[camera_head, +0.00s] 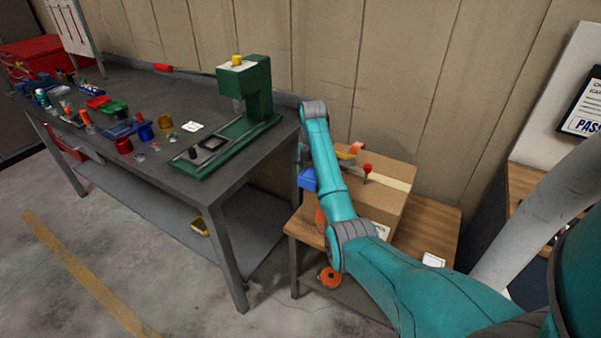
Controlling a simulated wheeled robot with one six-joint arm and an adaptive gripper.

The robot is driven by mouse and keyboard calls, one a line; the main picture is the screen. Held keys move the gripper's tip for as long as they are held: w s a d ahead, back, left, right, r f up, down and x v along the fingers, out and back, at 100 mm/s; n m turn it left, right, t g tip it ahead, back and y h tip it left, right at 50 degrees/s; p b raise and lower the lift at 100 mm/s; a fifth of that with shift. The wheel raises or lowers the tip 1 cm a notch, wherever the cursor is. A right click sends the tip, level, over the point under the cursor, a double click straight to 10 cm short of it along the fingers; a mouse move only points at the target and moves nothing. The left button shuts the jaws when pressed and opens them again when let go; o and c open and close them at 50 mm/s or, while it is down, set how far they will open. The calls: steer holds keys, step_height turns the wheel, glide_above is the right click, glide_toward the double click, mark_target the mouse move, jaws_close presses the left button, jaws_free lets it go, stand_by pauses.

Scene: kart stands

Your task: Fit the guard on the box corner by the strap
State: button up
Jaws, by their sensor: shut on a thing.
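The brown cardboard box (385,203) stands on a small wooden-topped table, partly hidden by my arm. A pale strap or tape band (398,181) runs across its top. My gripper (303,160) hangs below the wrist, left of the box, mostly hidden behind my teal forearm. It is shut on a small blue piece (307,180), which appears to be the guard. The blue piece is beside the box's left side; contact with the box cannot be told. A red-knobbed tool (367,169) and an orange-and-yellow item (352,151) are on the box top.
The wooden table (438,220) carries a white card (433,260). A dark workbench (170,95) at left holds a green press (250,90) and several small parts and bins. The wall is close behind the box. A white panel stands at right. Floor at lower left is clear.

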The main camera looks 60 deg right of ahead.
steer(key=shift+f, duration=0.2)
steer(key=o, duration=0.8)
